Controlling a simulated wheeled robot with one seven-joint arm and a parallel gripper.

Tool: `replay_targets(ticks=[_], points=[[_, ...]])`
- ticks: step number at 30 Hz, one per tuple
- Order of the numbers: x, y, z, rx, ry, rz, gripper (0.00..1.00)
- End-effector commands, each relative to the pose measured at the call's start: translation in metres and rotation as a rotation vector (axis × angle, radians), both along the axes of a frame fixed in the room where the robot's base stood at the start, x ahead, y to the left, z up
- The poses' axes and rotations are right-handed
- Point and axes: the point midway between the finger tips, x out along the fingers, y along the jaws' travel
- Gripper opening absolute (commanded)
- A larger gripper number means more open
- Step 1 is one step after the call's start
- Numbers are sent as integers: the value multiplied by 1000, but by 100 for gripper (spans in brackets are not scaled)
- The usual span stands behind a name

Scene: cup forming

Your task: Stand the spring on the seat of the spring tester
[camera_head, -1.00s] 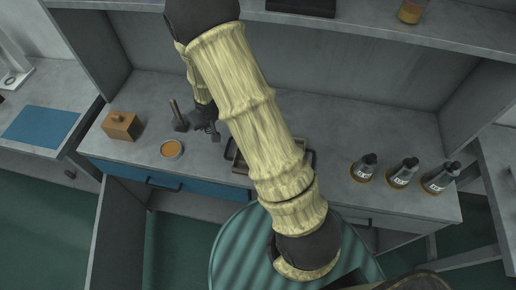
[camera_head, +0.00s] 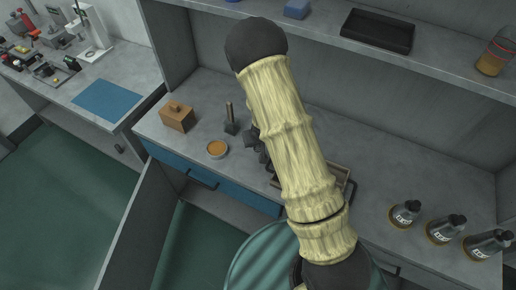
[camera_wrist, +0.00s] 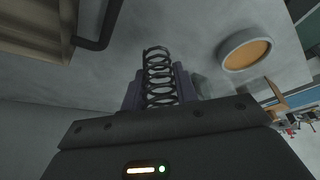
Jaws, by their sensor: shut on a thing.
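The spring (camera_wrist: 158,75) is a dark wire coil. In the wrist view it stands up between the two fingers of my gripper (camera_wrist: 160,88), which is shut on it. In the head view my gripper (camera_head: 262,152) is mostly hidden behind my arm, over the middle bench, and the spring cannot be made out. A white upright stand with a flat base (camera_head: 92,38) on the far left bench looks like the spring tester. It is well apart from my gripper, and its seat is too small to make out clearly.
The middle bench holds a wooden box (camera_head: 177,117), a round orange-filled dish (camera_head: 217,148), a dark upright tool (camera_head: 230,122), a tray (camera_head: 340,177) and several dark bottles (camera_head: 404,214). A blue mat (camera_head: 107,101) lies on the left bench. Green floor separates the benches in front.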

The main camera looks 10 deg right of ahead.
Motion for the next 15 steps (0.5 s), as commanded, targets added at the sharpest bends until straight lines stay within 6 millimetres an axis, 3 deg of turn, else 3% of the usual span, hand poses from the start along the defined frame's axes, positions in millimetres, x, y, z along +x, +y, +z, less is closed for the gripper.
replay_targets(ticks=[5, 15], points=[[-1, 0, -6, -2, 3, 1, 8], [-1, 0, -41, -1, 2, 2, 8]])
